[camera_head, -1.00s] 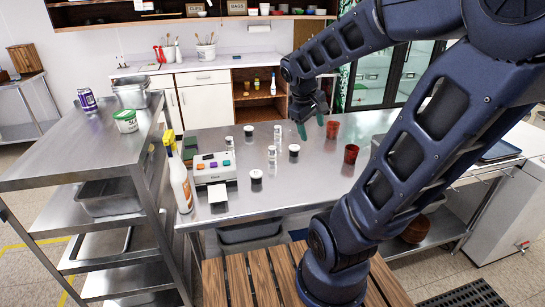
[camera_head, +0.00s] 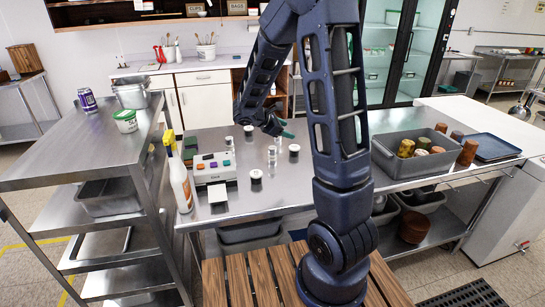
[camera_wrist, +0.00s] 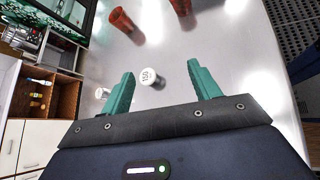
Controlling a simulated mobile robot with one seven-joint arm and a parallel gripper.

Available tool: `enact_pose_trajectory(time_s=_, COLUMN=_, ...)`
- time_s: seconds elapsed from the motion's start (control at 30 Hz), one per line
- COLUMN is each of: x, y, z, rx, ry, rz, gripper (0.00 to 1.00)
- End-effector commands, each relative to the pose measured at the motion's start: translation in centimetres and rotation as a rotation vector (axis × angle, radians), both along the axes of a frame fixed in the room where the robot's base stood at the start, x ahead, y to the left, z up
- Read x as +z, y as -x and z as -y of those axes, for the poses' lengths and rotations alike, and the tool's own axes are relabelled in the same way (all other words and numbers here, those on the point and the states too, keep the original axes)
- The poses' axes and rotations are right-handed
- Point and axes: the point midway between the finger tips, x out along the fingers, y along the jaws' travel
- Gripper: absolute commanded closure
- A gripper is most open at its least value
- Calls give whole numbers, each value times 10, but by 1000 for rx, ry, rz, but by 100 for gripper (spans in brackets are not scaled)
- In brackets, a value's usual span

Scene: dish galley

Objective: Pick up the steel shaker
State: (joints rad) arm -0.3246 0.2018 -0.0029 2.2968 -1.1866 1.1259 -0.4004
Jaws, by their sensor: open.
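Several small shakers stand upright on the steel table (camera_head: 330,205). Taller, silvery ones (camera_head: 272,156) (camera_head: 229,145) stand left of and in front of my gripper (camera_head: 286,129); short dark ones with pale tops (camera_head: 294,152) (camera_head: 256,178) stand among them. I cannot tell for sure which is the steel shaker. My gripper is open and empty above the table's far part. In the wrist view, one small shaker with a pale, marked top (camera_wrist: 151,76) lies beyond and between the teal fingers, apart from them. Another pale top (camera_wrist: 102,93) shows left of the left finger.
Two red cups (camera_wrist: 122,20) (camera_wrist: 180,6) stand beyond the fingers in the wrist view. A white boxy device (camera_head: 214,168) and a spray bottle (camera_head: 181,185) are at the table's left. A grey bin with cups (camera_head: 398,163) and a blue tray (camera_head: 492,147) are at the right.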

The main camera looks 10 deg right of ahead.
Motion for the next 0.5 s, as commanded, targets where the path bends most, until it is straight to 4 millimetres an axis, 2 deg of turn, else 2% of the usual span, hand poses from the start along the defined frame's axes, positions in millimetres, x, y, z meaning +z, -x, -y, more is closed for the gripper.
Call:
enact_pose_trajectory(time_s=0.03, x=-11, y=-10, z=-7, rx=47, ry=38, rz=-31, gripper=38)
enact_pose_trajectory(time_s=0.2, x=-40, y=-42, z=-29, rx=200, ry=161, rz=-114, gripper=38)
enact_pose_trajectory(time_s=0.3, x=-55, y=-56, z=-41, rx=275, ry=218, rz=-151, gripper=38)
enact_pose_trajectory(time_s=0.5, x=-71, y=-70, z=-54, rx=353, ry=280, rz=-188, gripper=38)
